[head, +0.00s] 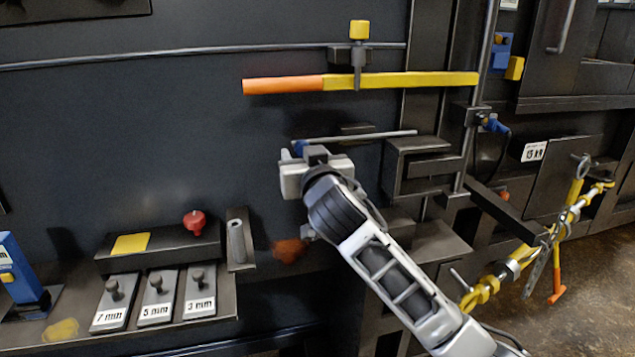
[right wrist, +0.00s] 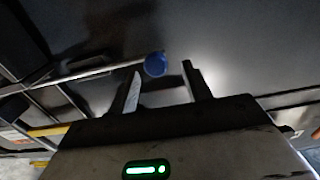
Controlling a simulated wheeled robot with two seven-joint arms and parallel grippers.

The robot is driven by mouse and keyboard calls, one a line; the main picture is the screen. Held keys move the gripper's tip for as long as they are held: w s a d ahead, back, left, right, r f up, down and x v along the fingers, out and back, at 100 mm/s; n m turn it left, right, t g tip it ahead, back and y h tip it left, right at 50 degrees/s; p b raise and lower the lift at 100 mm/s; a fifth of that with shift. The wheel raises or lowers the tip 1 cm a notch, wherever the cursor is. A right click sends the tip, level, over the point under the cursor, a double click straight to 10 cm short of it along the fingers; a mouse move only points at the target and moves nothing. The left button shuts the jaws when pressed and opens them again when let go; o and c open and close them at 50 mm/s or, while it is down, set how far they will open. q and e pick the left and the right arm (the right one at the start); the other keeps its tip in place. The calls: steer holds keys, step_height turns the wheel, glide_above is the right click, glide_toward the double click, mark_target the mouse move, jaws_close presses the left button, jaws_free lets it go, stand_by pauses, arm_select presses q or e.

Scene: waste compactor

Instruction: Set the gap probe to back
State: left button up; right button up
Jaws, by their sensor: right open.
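A thin grey rod (head: 365,136) with a blue knob (head: 299,147) on its left end sticks out in front of the dark panel. I take it to be the gap probe, but no label shows on it. My right gripper (head: 291,158) is at the knob end and partly covers it in the head view. In the right wrist view the blue knob (right wrist: 156,65) shows between the two open fingers of the right gripper (right wrist: 162,72). I cannot tell whether either finger touches it. My left gripper is not in view.
An orange and yellow bar (head: 400,80) runs above the rod. A dark bracket (head: 425,165) stands right of it. Gauge blocks marked 7 mm (head: 114,303), 5 mm (head: 157,298) and 3 mm (head: 200,292) lie on a lower-left ledge, near a red knob (head: 195,221).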

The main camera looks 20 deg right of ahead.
steer(key=s+a+b, duration=0.1)
steer(key=s+a, duration=0.1)
steer(key=s, duration=1.1)
steer(key=shift+b, duration=0.4)
steer(key=s+a+f+n+g+y, duration=0.2)
steer(key=f, duration=1)
steer(key=s+a+f+n+g+y, duration=0.2)
steer(key=s+f+g, duration=0.1)
steer(key=f, duration=0.9)
steer(key=s+f+g+y, duration=0.1)
steer(key=s+f+g, duration=0.1)
steer(key=s+f, duration=1.1)
steer(key=shift+a+f+g+y, duration=0.25)
steer(key=shift+f+g+y, duration=0.05)
steer(key=shift+f, duration=0.35)
